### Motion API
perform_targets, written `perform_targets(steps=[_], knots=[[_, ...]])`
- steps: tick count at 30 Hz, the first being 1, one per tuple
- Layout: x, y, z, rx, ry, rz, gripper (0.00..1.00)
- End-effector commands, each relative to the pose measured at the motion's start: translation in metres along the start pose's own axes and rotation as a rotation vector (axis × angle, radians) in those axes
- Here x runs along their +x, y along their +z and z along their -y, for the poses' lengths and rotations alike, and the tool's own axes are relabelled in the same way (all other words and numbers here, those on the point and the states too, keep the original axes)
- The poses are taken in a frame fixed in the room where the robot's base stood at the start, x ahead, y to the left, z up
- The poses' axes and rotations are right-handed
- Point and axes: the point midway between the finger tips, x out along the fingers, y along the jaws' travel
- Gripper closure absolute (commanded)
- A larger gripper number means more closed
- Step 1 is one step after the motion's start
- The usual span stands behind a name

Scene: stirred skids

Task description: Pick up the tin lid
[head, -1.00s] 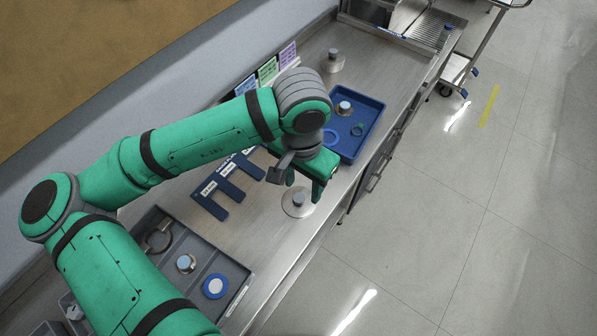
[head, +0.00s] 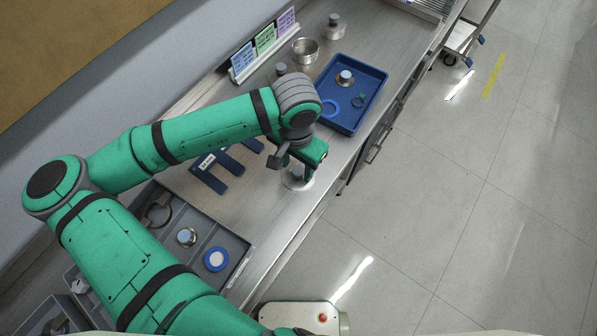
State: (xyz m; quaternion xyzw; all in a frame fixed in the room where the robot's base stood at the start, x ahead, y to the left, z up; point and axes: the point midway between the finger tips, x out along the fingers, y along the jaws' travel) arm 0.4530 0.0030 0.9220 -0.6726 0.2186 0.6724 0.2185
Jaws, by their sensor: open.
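A round, flat metal lid with a grey-blue knob (head: 295,182) lies on the steel counter near its front edge; I take it to be the tin lid. My gripper (head: 297,171) is open, pointing down just above this lid and partly covering it. Whether the fingers stand around the knob or touch it I cannot tell. Similar knobbed metal pieces are in the blue tray (head: 371,105), in the grey tray (head: 238,272) and at the back of the counter (head: 335,29).
An open metal tin (head: 305,51) stands behind the blue tray, near coloured cards (head: 265,40). A dark blue slotted plate (head: 215,178) lies left of my gripper. Bare counter (head: 262,205) lies between the lid and the grey tray.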

Motion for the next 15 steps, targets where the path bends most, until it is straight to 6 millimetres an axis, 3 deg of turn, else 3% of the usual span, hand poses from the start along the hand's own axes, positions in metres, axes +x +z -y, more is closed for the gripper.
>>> perform_targets(steps=[4, 12, 15], knots=[[0.0133, -0.0002, -0.0012, 0.002, 0.001, 0.001, 0.53], [0.0154, -0.0001, -0.0006, 0.001, 0.000, 0.000, 0.53], [0.0152, 0.0001, -0.0004, 0.000, 0.000, 0.000, 0.77]])
